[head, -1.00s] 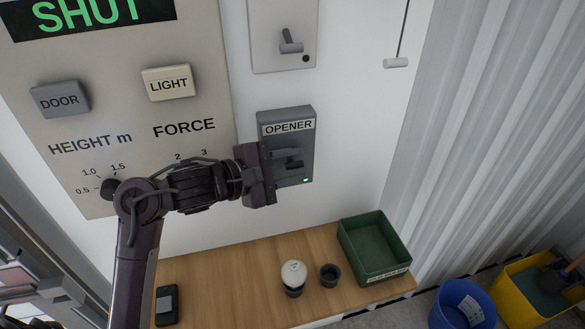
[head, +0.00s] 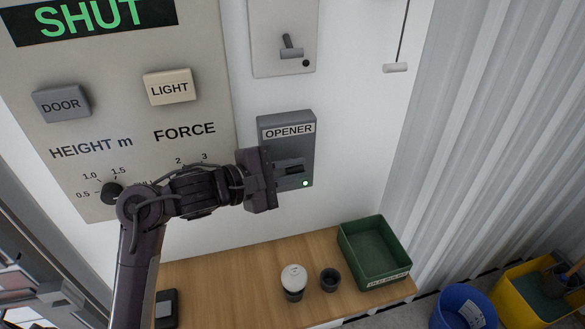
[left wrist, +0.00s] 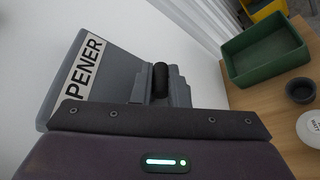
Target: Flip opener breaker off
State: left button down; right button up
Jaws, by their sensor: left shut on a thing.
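The grey opener breaker box (head: 286,118) is on the white wall, right of the control panel. Its label reads OPENER, and a small lamp glows at its lower right. My left gripper (head: 286,169) is in front of the box's lower half, shut on the breaker's lever. The gripper hides much of the lever and the lower left of the box. In the left wrist view the box (left wrist: 62,78) stands tilted, with a dark rounded lever part (left wrist: 160,80) just beyond the gripper's edge. My right gripper is not in view.
The control panel (head: 130,110) has DOOR (head: 60,104) and LIGHT (head: 169,87) buttons and a SHUT display. Another switch plate (head: 283,20) is above the breaker. A wooden bench (head: 225,280) below holds a green bin (head: 375,250), a dark cup (head: 330,280) and a white-topped bulb (head: 293,278).

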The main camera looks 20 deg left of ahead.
pick_arm(q)
jog(key=shift+s+f, duration=0.1)
jog(key=shift+f, duration=0.1)
jog(key=shift+d+f+m+t, duration=0.1)
jog(key=shift+f+m+t, duration=0.25)
jog(key=shift+m, duration=0.25)
jog(key=shift+f+m+t+h+b, duration=0.2)
jog(key=shift+f+m+t+b, duration=0.25)
jog(key=shift+m, duration=0.7)
jog(key=shift+f+m+t+h+b, duration=0.2)
jog(key=shift+f+m+t+b, duration=0.3)
jog(key=shift+m, duration=0.7)
jog(key=shift+f+m+t+h+b, duration=0.25)
jog(key=shift+f+m+b, duration=0.3)
jog(key=shift+m, duration=0.6)
jog(key=c, duration=1.4)
grip_release()
jog(key=shift+r, duration=0.2)
jog(key=shift+c, duration=0.2)
